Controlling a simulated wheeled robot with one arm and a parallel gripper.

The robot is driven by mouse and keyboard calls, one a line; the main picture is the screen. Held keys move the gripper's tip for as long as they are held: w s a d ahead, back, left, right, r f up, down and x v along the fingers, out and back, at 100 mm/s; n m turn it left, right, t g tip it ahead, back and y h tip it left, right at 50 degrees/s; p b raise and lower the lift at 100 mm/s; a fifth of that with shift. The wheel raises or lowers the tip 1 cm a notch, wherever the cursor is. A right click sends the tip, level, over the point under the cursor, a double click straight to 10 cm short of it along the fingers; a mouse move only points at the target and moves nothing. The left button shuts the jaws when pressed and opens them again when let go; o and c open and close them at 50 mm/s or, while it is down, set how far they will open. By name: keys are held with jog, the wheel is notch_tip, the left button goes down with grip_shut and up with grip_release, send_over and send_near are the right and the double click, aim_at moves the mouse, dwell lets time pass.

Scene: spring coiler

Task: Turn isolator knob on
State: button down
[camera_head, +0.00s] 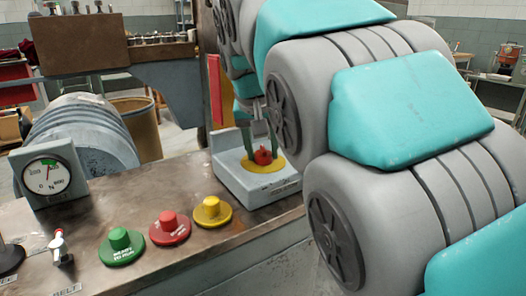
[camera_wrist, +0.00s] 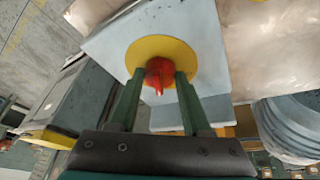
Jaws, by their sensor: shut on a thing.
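The isolator knob (camera_head: 263,157) is red and sits at the centre of a yellow disc (camera_head: 250,166) on a pale grey box (camera_head: 228,178) at the bench's far right end. In the wrist view the red knob (camera_wrist: 159,74) shows a narrow pointer ridge directed toward my gripper's palm. My gripper (camera_wrist: 156,78) has its two green fingers on either side of the knob and is shut on it. The fingers also show in the head view (camera_head: 259,143), partly hidden behind my arm.
Green (camera_head: 120,245), red (camera_head: 170,227) and yellow (camera_head: 212,210) push buttons stand in a row left of the box. A pressure gauge (camera_head: 47,176) and a small toggle lever (camera_head: 60,246) are further left. My arm hides the area to the right.

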jog(key=shift+w+a+m+g+h, duration=0.15)
jog(key=shift+m+h, duration=0.25)
jog(key=shift+m, duration=0.65)
jog(key=shift+s+m+g+h, duration=0.15)
jog(key=shift+m+h, duration=0.25)
jog(key=shift+m, duration=0.65)
jog(key=shift+w, duration=0.1)
jog(key=shift+c, duration=1.8)
grip_release()
jog(key=shift+r, duration=0.1)
